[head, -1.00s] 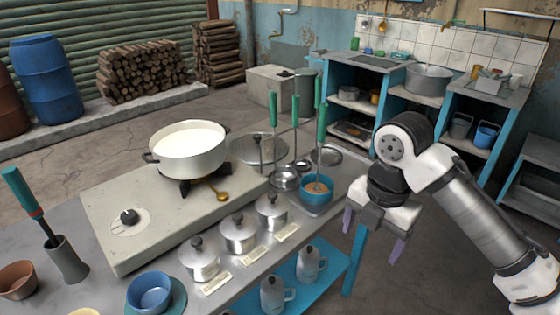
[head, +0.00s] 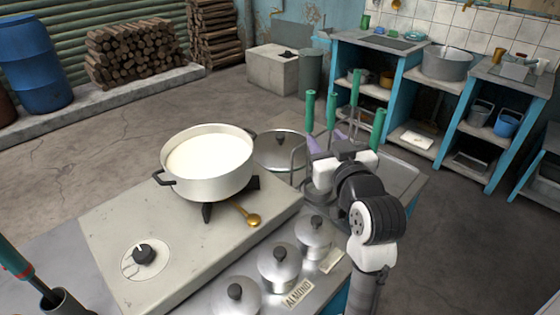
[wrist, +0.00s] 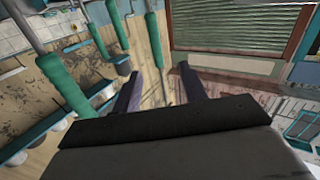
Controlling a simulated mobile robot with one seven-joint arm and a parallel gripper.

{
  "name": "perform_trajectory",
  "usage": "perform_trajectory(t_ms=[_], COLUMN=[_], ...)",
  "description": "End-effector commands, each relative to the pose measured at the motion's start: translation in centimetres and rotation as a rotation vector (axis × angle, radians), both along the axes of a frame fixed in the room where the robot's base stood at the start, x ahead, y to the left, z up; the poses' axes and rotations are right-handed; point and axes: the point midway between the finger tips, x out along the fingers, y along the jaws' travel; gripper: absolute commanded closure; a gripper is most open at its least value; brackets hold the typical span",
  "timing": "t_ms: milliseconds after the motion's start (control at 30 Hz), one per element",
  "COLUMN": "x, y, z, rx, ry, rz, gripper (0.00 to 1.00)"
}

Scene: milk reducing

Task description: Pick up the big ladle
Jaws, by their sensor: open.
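Several upright utensils with green handles stand at the counter's right end, past the stove. In the head view, green handles show at the left (head: 310,108), in the middle (head: 355,88) and at the right (head: 377,128). My gripper hides their lower ends, so I cannot tell which is the big ladle. My gripper (head: 328,142) is open and empty, among these handles. In the wrist view, its two purple fingers (wrist: 158,86) are apart. A thick green handle (wrist: 65,82) is close on the left, and a thin rod appears in line with the gap, its depth unclear.
A white pot of milk (head: 208,165) sits on the stove (head: 130,210) left of my gripper. A round metal lid (head: 280,150) stands behind it. Lidded metal pots (head: 278,268) line the counter's front. Blue-framed shelves (head: 400,85) stand at the back right.

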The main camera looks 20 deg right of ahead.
Motion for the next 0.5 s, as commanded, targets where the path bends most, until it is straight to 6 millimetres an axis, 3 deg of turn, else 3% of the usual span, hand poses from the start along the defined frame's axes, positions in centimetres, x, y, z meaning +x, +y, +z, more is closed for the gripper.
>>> perform_trajectory(t_ms=[167, 500], x=[0.2, 6.4], y=[-1.2, -2.7], z=[-0.1, 0.0], rx=[0.056, 0.051], ry=[-0.032, -0.028], rz=[-0.042, -0.038], gripper=[0.57, 0.57])
